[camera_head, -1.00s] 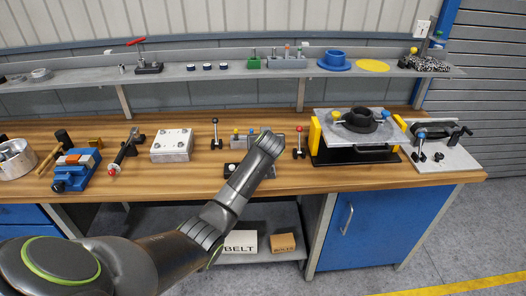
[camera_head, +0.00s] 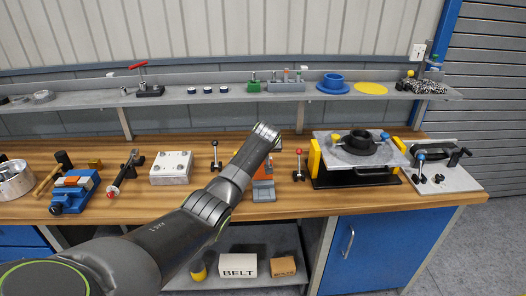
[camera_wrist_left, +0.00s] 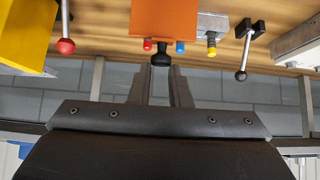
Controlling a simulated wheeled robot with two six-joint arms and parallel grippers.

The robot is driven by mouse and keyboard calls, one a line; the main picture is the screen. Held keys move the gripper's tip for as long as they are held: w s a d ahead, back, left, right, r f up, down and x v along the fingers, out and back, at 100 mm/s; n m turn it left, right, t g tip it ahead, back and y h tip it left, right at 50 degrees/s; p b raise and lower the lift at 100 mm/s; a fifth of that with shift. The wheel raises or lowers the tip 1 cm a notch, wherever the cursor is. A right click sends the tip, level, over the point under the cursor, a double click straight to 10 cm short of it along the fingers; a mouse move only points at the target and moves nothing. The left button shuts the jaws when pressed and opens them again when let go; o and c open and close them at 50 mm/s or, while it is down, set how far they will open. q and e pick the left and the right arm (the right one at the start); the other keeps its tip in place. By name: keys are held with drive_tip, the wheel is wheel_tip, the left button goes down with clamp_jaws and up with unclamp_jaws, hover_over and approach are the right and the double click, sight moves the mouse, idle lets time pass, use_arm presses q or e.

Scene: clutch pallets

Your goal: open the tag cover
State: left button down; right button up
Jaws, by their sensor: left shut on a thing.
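An orange panel (camera_wrist_left: 163,18), which looks like the tag cover, fills the top middle of the left wrist view. A black knob (camera_wrist_left: 161,58) sits at its edge, between the fingertips of my left gripper (camera_wrist_left: 160,72), which is shut on it. In the head view, orange (camera_head: 263,190) shows on the bench just right of my left forearm. My left gripper (camera_head: 268,131) is above and behind it, and my arm hides much of the fixture. My right gripper is out of view.
A black-knobbed lever (camera_head: 214,158) stands left of my wrist and a red-knobbed lever (camera_head: 298,165) to the right. A yellow-sided fixture (camera_head: 314,157) stands farther right. A grey block (camera_head: 171,168) is to the left. The shelf (camera_head: 225,97) runs behind.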

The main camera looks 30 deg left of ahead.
use_arm(q)
drive_tip(key=shift+f, duration=0.1)
drive_tip(key=c, duration=1.8)
unclamp_jaws()
drive_tip(key=o, duration=0.5)
drive_tip(key=shift+s+d, duration=0.1)
drive_tip(key=shift+s, duration=0.05)
drive_tip(key=b+v, duration=0.3)
drive_tip(key=v, duration=1.4)
drive_tip(key=shift+r, duration=0.35)
